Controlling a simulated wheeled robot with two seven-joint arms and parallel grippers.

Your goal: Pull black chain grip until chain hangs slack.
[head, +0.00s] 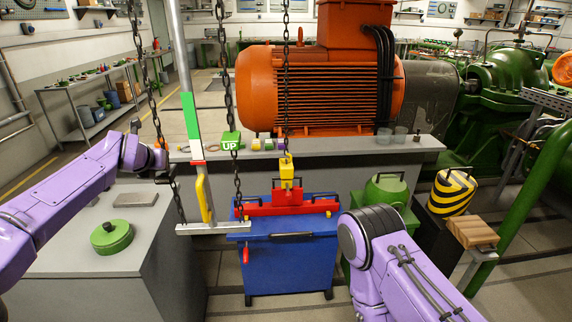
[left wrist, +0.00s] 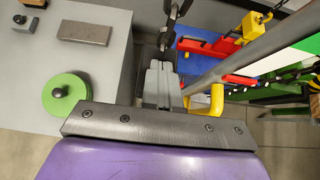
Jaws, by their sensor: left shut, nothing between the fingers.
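Two dark hand chains hang in the head view: a left chain (head: 150,95) and a middle chain (head: 226,90) bearing a green grip marked UP (head: 230,141). My left gripper (head: 168,160) is beside the left chain. In the left wrist view its fingers (left wrist: 160,84) are shut and empty, just below a piece of dark chain (left wrist: 170,35). A dark block (left wrist: 146,55) shows by the fingertips; I cannot tell if it is the black grip. The load chain (head: 286,90) runs down to a yellow hook block (head: 287,172) over a red bar (head: 290,206) on the blue case (head: 288,265). My right gripper is out of view.
A grey pole with a green-white-red band (head: 190,115) and yellow handle (head: 203,198) stands beside the left chain. A grey cabinet (head: 105,265) carries a green round weight (head: 111,237). An orange motor (head: 315,88) is behind. My right forearm covers the lower right.

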